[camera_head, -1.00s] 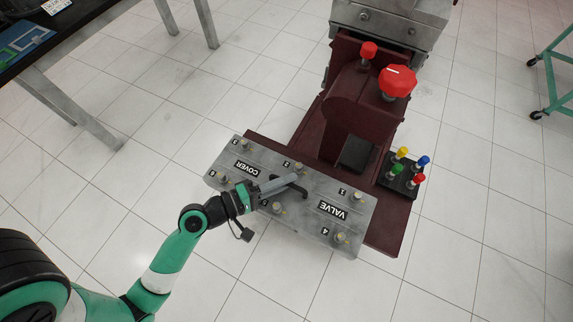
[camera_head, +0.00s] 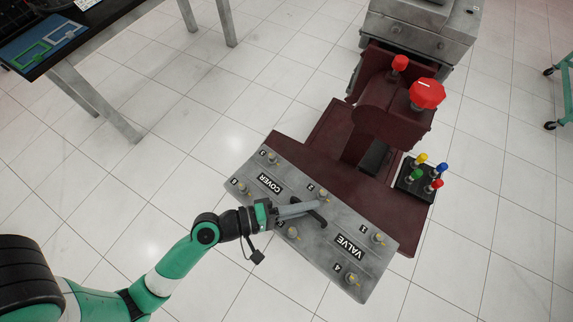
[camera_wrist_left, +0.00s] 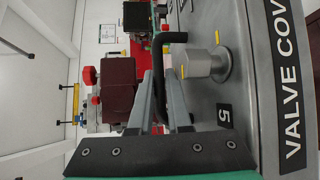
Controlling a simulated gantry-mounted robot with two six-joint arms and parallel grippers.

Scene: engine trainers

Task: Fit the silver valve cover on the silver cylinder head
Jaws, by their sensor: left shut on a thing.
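The silver valve cover (camera_head: 320,236) is a long grey plate with numbered bolts and the labels VALVE and COVER, set slantwise in the head view. My left gripper (camera_head: 300,210) is shut on the dark handle (camera_head: 318,214) at its middle. In the left wrist view the gripper (camera_wrist_left: 163,80) has its two fingers at the black handle (camera_wrist_left: 172,38), and the cover (camera_wrist_left: 238,95) fills the right side. The cover overlaps the maroon stand in the picture; the contact is hidden. I cannot make out the silver cylinder head for certain. My right gripper is not in view.
The maroon stand (camera_head: 395,115) carries a large red knob (camera_head: 427,93) and a smaller one. A black block with several coloured knobs (camera_head: 418,190) sits at its right. A grey metal block (camera_head: 420,32) stands behind. A table (camera_head: 100,22) is top left; tiled floor is open between.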

